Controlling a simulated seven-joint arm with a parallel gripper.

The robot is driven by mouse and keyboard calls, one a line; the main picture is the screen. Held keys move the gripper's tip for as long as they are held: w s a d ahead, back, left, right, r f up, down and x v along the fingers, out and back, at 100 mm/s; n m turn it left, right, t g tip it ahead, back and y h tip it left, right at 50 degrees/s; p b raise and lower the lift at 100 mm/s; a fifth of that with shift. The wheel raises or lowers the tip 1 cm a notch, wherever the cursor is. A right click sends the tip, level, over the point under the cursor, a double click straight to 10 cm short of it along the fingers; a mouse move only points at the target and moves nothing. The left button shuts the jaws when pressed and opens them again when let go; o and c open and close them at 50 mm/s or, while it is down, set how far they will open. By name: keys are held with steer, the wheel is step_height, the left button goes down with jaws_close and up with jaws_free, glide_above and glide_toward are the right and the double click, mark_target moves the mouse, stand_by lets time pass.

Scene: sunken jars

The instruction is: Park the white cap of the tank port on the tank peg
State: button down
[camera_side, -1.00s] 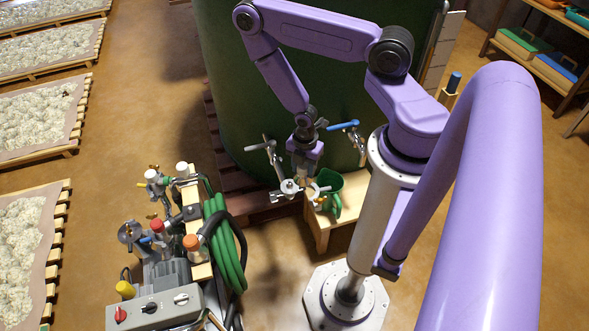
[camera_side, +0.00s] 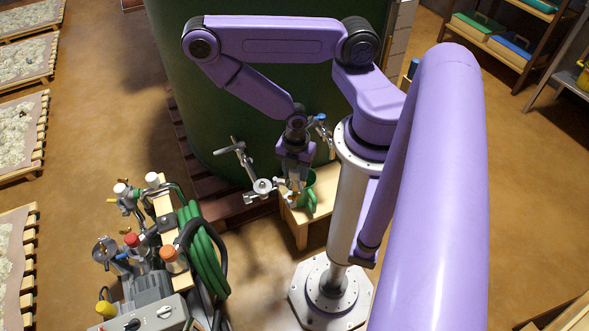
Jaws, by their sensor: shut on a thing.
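My gripper (camera_side: 293,184) points down at the right end of the metal tank port fitting (camera_side: 262,186), in front of the green tank (camera_side: 200,95). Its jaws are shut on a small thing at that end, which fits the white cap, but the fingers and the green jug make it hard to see. I cannot tell whether the cap is still seated on the port. I cannot make out the tank peg for certain.
A green jug (camera_side: 310,198) stands on a wooden stool (camera_side: 300,226) close by the gripper. A pump cart with white-capped (camera_side: 152,180), red-capped and orange-capped fittings and a coiled green hose (camera_side: 203,248) stands at lower left. Open floor lies between.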

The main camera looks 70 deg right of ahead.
steer(key=w+a+r+m, duration=0.4)
steer(key=w+r+m, duration=0.35)
steer(key=w, duration=0.45)
steer(key=w+d+r+m, duration=0.2)
steer(key=w+r+m, duration=0.75)
steer(key=r, duration=0.45)
steer(key=w+d+r+n, duration=0.1)
steer(key=w+d+n, duration=0.15)
steer(key=d, duration=0.85)
steer(key=w+d+r+n, duration=0.2)
steer(key=d+n, duration=0.1)
steer(key=d, duration=0.8)
steer(key=shift+m, duration=0.25)
steer(key=shift+a+f, duration=0.2)
steer(key=shift+f, duration=2.15)
steer(key=shift+s+f, duration=0.1)
steer(key=shift+f, duration=0.65)
steer(key=shift+f, duration=0.3)
